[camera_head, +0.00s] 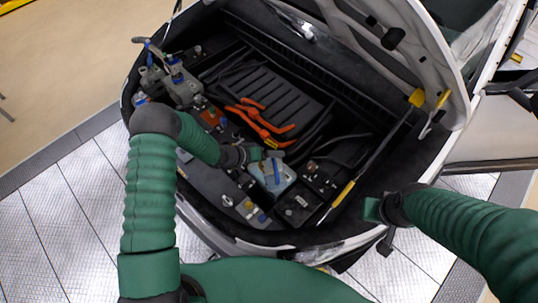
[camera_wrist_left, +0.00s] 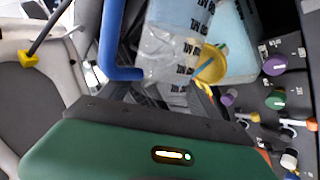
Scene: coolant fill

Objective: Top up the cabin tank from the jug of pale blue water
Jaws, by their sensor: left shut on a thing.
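A clear jug holding pale blue water (camera_wrist_left: 180,28), with dark print on its side, fills the top middle of the left wrist view. Its blue handle (camera_wrist_left: 110,38) is on the left side. My left gripper (camera_head: 268,158) is shut on the jug's handle, over the front of the engine bay; its fingertips are mostly hidden. A pale bluish tank (camera_wrist_left: 236,42) stands right beside the jug in the wrist view, with a yellow ring-shaped cap or mouth (camera_wrist_left: 212,66) close to the jug. I cannot tell whether water is flowing. My right gripper (camera_head: 378,212) is at the bay's right front edge, away from these.
The raised white hood (camera_head: 440,60) stands at the upper right. Orange cables (camera_head: 258,120) cross the bay's middle. Purple (camera_wrist_left: 275,65) and green (camera_wrist_left: 276,100) knobs sit beside the tank. Grey fittings with hoses (camera_head: 180,85) are at the far left of the bay.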

